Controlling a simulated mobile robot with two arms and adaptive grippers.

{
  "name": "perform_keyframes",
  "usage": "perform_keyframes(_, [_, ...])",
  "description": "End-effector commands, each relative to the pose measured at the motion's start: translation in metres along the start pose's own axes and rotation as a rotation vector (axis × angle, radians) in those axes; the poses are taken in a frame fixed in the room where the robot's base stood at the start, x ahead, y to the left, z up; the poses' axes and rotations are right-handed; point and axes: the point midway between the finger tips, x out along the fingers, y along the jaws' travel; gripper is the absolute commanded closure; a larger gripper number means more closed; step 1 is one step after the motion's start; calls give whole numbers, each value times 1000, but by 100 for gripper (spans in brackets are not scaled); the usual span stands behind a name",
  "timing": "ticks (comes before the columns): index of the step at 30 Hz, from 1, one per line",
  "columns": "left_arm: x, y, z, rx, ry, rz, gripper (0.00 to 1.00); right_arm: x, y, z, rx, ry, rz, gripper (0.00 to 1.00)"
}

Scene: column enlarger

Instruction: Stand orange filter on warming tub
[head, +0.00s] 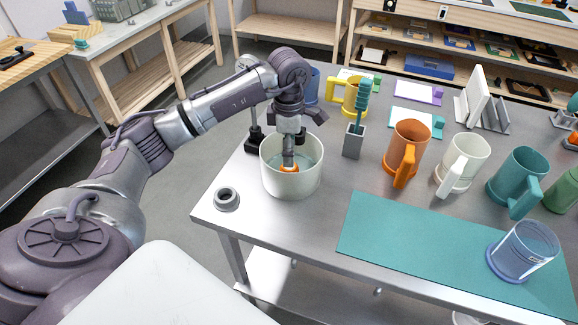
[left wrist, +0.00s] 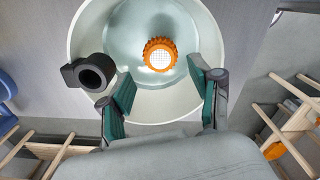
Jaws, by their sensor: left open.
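The orange filter (head: 289,169) is low inside the white round tub (head: 292,184) at the table's left end. In the left wrist view the filter (left wrist: 160,54) shows as a ribbed orange ring around a white grid, inside the tub (left wrist: 207,50). My left gripper (head: 289,152) points down into the tub over the filter and partly covers it in the head view. In the left wrist view its two green-padded fingers (left wrist: 166,92) are spread wide, with nothing between them. Whether a finger touches the filter or tub cannot be told. My right gripper is not in view.
A grey ring (head: 227,199) lies near the table's left corner. A grey holder with a teal brush (head: 354,140) stands right of the tub, then an orange mug (head: 408,145) and other mugs. A teal mat (head: 420,240) with a clear blue cup (head: 522,250) lies in front.

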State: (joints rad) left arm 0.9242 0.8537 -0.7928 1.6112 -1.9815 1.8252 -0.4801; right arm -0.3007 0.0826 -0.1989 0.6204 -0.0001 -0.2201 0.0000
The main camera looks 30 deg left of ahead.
Motion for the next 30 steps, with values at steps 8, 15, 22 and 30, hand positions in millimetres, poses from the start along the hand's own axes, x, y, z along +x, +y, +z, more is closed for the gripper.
perform_keyframes(8, [-44, 0, 0, 0, 0, 2, 36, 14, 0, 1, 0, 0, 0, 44])
perform_keyframes(15, [-54, 0, 0, 1, 1, -1, 36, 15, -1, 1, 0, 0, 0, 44])
perform_keyframes(22, [-54, 0, 0, 1, 0, -1, 36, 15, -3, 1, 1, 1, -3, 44])
perform_keyframes(30, [-53, 0, 0, 1, 1, -1, 36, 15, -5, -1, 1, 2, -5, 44])
